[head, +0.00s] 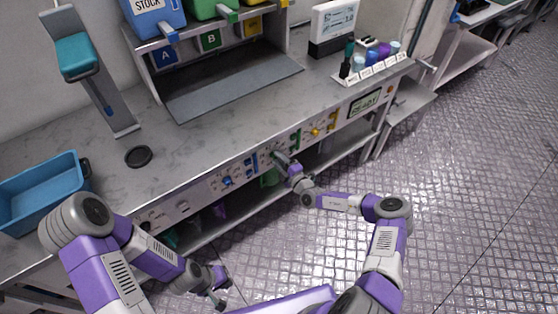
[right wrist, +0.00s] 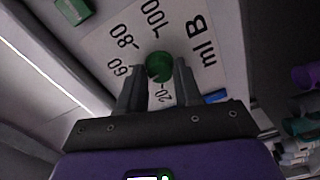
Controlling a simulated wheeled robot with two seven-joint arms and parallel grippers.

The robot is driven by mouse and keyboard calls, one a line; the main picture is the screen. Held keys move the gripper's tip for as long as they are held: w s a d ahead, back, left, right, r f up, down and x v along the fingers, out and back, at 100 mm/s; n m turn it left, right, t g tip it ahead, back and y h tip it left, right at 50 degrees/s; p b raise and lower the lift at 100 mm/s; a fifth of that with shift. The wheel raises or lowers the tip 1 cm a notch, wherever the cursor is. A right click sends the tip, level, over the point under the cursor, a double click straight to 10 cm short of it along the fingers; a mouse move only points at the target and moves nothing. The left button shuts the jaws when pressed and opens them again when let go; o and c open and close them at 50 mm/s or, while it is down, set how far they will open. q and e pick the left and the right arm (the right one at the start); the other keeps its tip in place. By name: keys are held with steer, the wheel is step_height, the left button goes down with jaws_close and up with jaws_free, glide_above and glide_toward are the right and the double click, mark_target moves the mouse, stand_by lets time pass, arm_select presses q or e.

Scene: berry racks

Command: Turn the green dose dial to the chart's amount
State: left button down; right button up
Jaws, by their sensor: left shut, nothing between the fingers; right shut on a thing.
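The green dose dial (right wrist: 159,65) sits on a pale panel marked 20, 60, 80, 100 and "ml B" in the right wrist view. My right gripper (right wrist: 160,82) has a finger on each side of the dial and is shut on it. The dial's pointer is not clear. In the head view my right gripper (head: 281,158) is at the bench's front panel, hiding the dial. A white chart display (head: 334,20) stands at the back of the bench; its writing is too small to read surely. My left gripper (head: 219,292) is shut and empty, low in front of the bench.
The front panel holds other knobs, including yellow ones (head: 318,131), and a green screen (head: 364,103). Blue, green and yellow bins stand above a grey tray (head: 228,85). A blue crate (head: 42,190) and a black disc (head: 138,156) are at left. The floor at right is clear.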

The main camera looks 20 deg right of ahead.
steer(key=m+b, duration=0.1)
steer(key=m, duration=0.4)
steer(key=shift+a, duration=0.1)
steer(key=shift+m, duration=0.3)
stand_by(0.4)
steer(key=o, duration=1)
steer(key=shift+o, duration=0.2)
steer(key=shift+s, duration=0.1)
steer(key=p+v, duration=0.2)
steer(key=v, duration=0.5)
steer(key=shift+s, duration=0.2)
